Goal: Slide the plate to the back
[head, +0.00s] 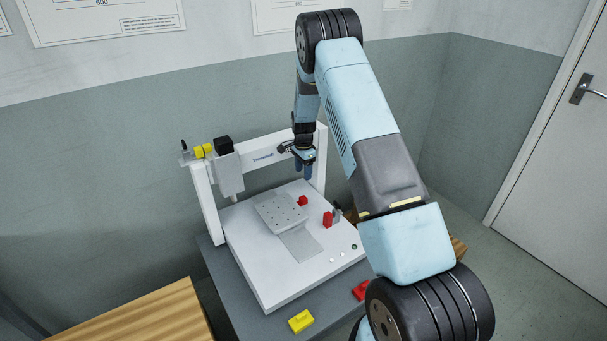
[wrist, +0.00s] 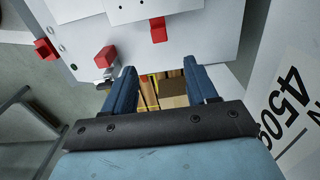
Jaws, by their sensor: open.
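The plate (head: 281,214) is a grey metal sheet with several holes, lying on the white base of the gantry screwdriver (head: 254,262). A red block (head: 303,201) sits at the plate's right edge, and another red block (head: 327,219) stands further right on the base. In the wrist view, a corner of the plate (wrist: 128,10) shows at the top, with a red block (wrist: 158,30) at its edge. My gripper (head: 307,174) hangs near the right post of the gantry, behind and to the right of the plate. Its two blue fingers (wrist: 163,83) are apart and empty, not touching the plate.
The gantry's white crossbeam (head: 265,158) spans the base behind the plate, carrying the screwdriver head (head: 228,170) at left. A yellow block (head: 301,320) and a red one (head: 361,290) lie on the grey table in front. A wooden surface (head: 135,318) is at left.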

